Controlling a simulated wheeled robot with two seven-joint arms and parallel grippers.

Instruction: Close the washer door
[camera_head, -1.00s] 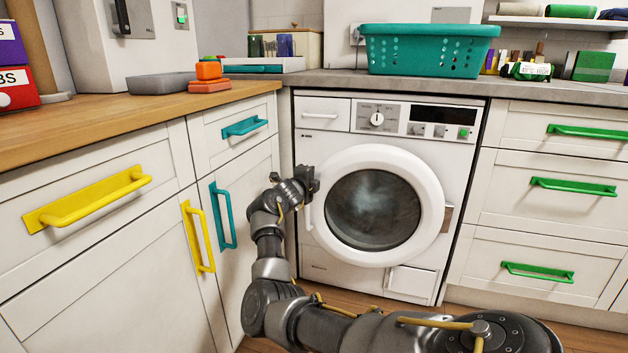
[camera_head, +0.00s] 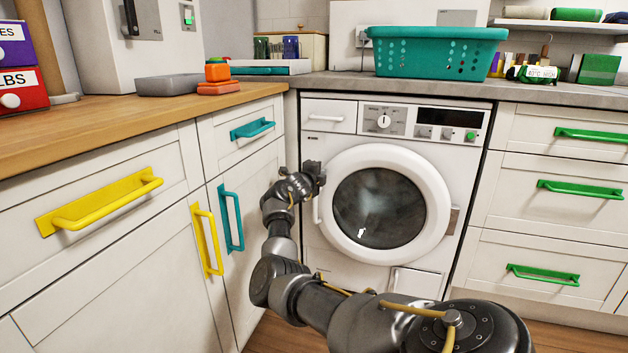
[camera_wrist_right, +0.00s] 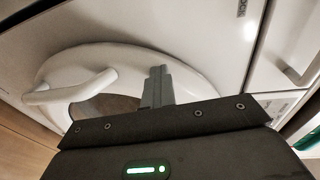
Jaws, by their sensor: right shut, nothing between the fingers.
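The white washer (camera_head: 460,165) stands under the counter. Its round door (camera_head: 436,195), with a white rim and dark glass (camera_head: 380,208), lies at or very near the front panel; I cannot tell whether a small gap remains. The door handle (camera_head: 316,210) is on the rim's left side. My right gripper (camera_head: 316,172) is at the rim's upper left, just above the handle. In the right wrist view its fingers (camera_wrist_right: 158,85) are together and empty in front of the door rim (camera_wrist_right: 95,65), with the handle (camera_wrist_right: 70,90) to their left. Contact is unclear. My left gripper is out of view.
Cabinets with a teal handle (camera_head: 231,217) and yellow handles (camera_head: 207,240) stand close on the left. Drawers with green handles (camera_head: 580,190) are on the right. A teal basket (camera_head: 438,50) sits on the counter above. Some floor shows below the washer.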

